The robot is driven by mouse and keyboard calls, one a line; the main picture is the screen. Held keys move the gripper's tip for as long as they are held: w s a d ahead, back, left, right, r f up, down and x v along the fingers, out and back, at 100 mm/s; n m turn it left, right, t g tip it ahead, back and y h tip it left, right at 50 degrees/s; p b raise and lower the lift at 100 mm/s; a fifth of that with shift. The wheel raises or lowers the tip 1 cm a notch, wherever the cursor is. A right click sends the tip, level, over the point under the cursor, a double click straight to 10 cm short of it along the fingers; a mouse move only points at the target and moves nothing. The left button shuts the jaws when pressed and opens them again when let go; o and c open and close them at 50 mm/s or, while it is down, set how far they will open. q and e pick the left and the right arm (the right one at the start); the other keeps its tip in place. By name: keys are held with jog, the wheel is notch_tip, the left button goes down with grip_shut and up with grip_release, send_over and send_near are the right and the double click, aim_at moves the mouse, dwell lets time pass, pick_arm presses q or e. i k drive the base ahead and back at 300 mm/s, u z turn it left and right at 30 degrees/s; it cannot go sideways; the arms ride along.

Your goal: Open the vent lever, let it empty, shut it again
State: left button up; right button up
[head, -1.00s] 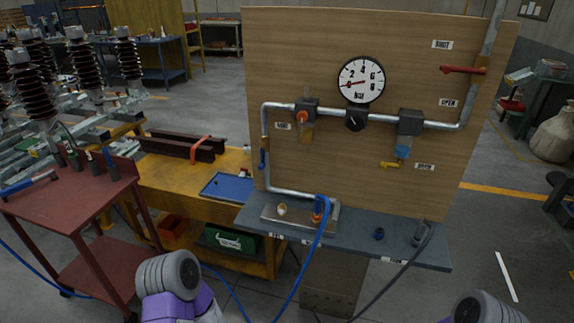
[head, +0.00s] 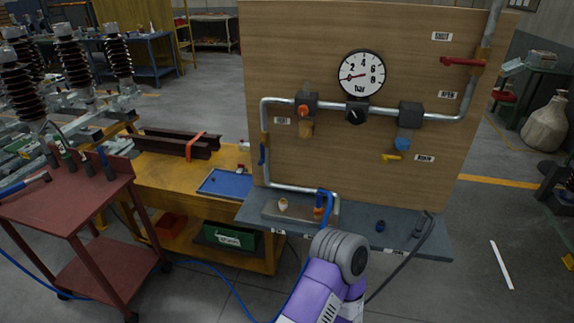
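The wooden panel (head: 420,30) carries a metal pipe line with several fittings. A small blue lever (head: 262,153) hangs along the pipe's left vertical run; the label nearby is too small to read. A red lever (head: 462,62) lies level at the upper right, beside the SHUT label, with OPEN below it. A yellow lever (head: 391,157) sits under the right-hand fitting, next to a DRAIN label. My arm link, apparently the left, rises at bottom centre. Neither gripper's fingers show.
A grey shelf (head: 262,223) runs along the panel's foot, with blue and grey hoses. A yellow bench (head: 160,172) with a blue tray (head: 225,183) stands left of it. A red cart (head: 70,215) is at the far left. Floor is open at the right.

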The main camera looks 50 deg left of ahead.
aim_at(262, 160)
jog(key=k, duration=0.35)
jog(key=u, duration=0.85)
